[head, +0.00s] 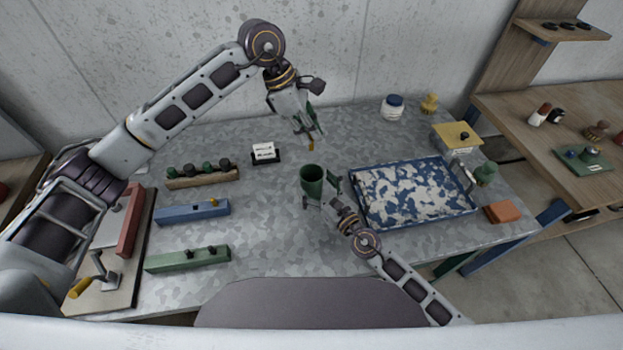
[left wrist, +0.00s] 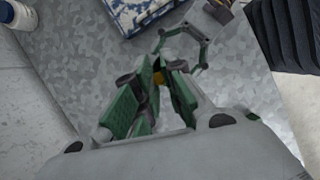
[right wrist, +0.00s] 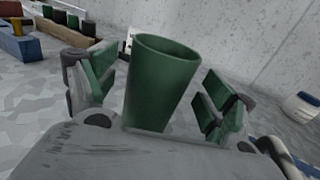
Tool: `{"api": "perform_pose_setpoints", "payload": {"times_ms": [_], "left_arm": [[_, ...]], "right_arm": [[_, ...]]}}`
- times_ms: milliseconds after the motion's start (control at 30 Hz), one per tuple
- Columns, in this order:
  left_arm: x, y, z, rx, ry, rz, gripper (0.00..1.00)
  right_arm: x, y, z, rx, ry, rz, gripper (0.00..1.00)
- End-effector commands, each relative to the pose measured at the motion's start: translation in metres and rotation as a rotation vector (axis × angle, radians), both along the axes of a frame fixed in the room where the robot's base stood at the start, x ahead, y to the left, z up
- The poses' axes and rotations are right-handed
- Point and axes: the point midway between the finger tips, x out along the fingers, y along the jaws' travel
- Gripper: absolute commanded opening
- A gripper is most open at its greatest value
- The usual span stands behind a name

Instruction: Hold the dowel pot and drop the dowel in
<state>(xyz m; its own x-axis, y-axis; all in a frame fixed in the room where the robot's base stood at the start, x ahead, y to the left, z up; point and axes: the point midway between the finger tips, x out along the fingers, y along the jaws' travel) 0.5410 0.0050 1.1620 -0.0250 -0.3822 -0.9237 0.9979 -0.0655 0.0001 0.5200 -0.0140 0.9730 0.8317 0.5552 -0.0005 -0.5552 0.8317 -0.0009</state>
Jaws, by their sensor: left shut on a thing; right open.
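The green dowel pot (head: 311,180) stands upright on the table in the head view. It fills the middle of the right wrist view (right wrist: 158,85), and the inside of its bottom is hidden there. My right gripper (head: 320,191) is open, with one finger on each side of the pot; a gap shows at its right side in the right wrist view. In the left wrist view the dowel (left wrist: 157,78) is mostly hidden between the green finger pads.
A blue speckled tray (head: 363,216) lies right of the pot. A small card stand (head: 264,153) and a wooden rack (head: 203,179) are to the left, with blue (head: 190,212) and green (head: 187,259) blocks in front. Bare table lies between.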

Motion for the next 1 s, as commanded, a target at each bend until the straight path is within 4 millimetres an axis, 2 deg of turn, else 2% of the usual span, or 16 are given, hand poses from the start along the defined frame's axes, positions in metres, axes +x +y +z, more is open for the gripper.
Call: {"api": "perform_pose_setpoints", "payload": {"times_ms": [400, 867, 900, 1000], "left_arm": [[0.000, 0.000, 0.000, 0.000, 0.000, 0.000, 0.00], [0.000, 0.000, 0.000, 0.000, 0.000, 0.000, 0.00], [0.000, 0.000, 0.000, 0.000, 0.000, 0.000, 0.00], [0.000, 0.000, 0.000, 0.000, 0.000, 0.000, 0.00]], "right_arm": [[0.017, 0.012, 0.000, 0.002, 0.000, 0.000, 0.84], [0.020, 0.014, 0.000, 0.001, 0.001, 0.000, 0.84], [0.020, 0.014, 0.000, 0.001, 0.001, 0.000, 0.83], [0.020, 0.014, 0.000, 0.001, 0.001, 0.000, 0.70]]}}
